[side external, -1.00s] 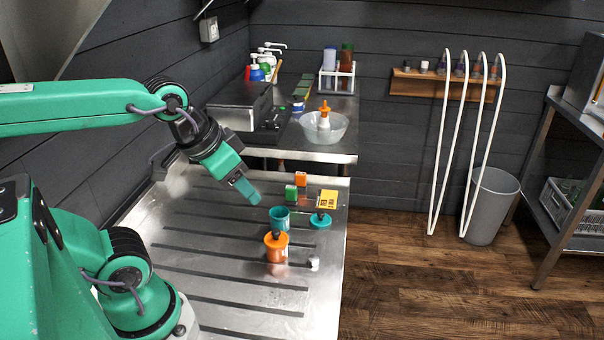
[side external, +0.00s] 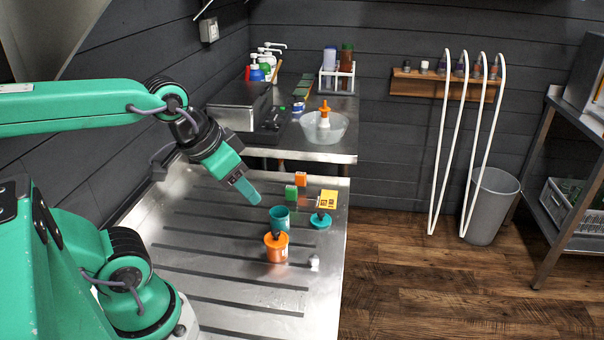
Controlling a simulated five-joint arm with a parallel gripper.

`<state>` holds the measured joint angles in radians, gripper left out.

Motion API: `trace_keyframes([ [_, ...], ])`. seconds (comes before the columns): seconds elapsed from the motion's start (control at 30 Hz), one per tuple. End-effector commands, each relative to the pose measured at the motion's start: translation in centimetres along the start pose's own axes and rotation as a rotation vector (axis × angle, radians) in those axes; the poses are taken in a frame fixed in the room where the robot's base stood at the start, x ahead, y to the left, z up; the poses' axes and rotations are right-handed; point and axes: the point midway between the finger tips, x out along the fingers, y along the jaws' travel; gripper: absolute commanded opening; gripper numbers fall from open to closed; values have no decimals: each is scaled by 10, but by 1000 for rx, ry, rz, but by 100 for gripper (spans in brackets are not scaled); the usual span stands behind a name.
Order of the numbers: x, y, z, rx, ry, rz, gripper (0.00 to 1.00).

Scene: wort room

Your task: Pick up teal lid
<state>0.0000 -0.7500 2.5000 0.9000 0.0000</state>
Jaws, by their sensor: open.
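The teal lid (side external: 320,222) lies on the ribbed metal drainboard (side external: 215,285), near its right edge. It is a flat teal disc with a dark knob standing on top. My gripper (side external: 250,194) is to the left of the lid and above the drainboard, pointing down and to the right. It is open, and nothing shows between its fingers. A gap separates it from the lid. A teal cup (side external: 279,217) stands between my gripper and the lid.
An orange cup with an orange lid (side external: 276,246) stands in front of the teal cup. A small white item (side external: 314,263) lies near the right edge. The drainboard's front left is clear.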

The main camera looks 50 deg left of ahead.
Motion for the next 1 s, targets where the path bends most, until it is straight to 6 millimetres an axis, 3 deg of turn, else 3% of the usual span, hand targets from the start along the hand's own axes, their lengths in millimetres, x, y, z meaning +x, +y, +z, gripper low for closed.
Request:
trace_keyframes([
  [0.13, 0, 0, 0, 0, 0, 0, 46],
  [0.3, 0, 0, 0, 0, 0, 0, 78],
  [0.33, 0, 0, 0, 0, 0, 0, 79],
  [0.73, 1, -1, -3, 6, -6, -1, 79],
  [1.0, 9, -5, -25, 59, -53, -7, 79],
])
